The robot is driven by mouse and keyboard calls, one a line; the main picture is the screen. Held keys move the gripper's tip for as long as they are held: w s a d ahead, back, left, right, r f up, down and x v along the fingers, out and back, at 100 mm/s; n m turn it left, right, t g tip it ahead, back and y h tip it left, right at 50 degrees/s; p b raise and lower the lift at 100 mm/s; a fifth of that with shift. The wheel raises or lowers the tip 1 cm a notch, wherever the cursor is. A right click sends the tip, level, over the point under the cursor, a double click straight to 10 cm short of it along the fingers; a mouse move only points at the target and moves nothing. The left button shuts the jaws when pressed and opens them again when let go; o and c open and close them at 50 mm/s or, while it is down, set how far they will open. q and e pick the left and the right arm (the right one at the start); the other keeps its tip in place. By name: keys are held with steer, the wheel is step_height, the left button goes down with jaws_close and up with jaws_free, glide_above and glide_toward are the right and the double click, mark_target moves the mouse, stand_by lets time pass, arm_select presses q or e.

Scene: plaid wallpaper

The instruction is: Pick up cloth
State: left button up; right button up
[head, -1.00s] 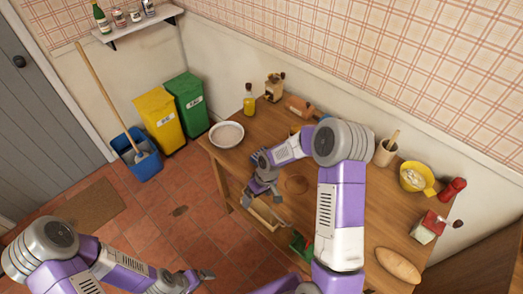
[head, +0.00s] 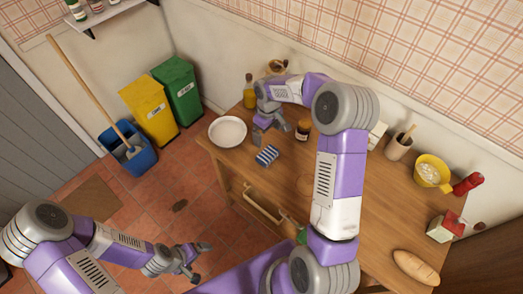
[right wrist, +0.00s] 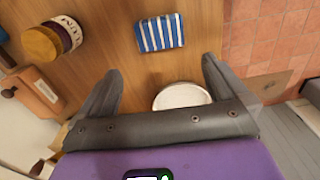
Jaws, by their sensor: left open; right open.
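The cloth (head: 267,155), folded with blue and white stripes, lies on the wooden table near its front-left edge. In the right wrist view the cloth (right wrist: 160,33) lies beyond the fingertips, roughly centred between them and apart from them. My right gripper (head: 272,130) is open and empty above the table, just behind the cloth in the head view; its spread fingers also show in the right wrist view (right wrist: 162,66). My left gripper (head: 198,262) is open and empty over the tiled floor, away from the table.
A white plate (head: 228,131) sits left of the cloth. A jar (head: 303,129) stands to its right, and a bottle (head: 249,92) stands behind the plate. A yellow bowl (head: 432,172), utensil pot (head: 398,146) and bread (head: 415,266) are further right. The middle of the table (head: 365,205) is clear.

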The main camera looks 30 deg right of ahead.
steer(key=b, duration=0.6)
glide_above(267, 154)
step_height(267, 154, down, 6)
steer(key=shift+w+d+f, duration=0.1)
steer(key=shift+w+f, duration=0.05)
steer(key=shift+f+b, duration=0.55)
steer(key=shift+f, duration=3.05)
steer(key=c, duration=0.7)
steer(key=shift+r, duration=0.1)
step_height(267, 154, up, 10)
steer(key=p, duration=0.2)
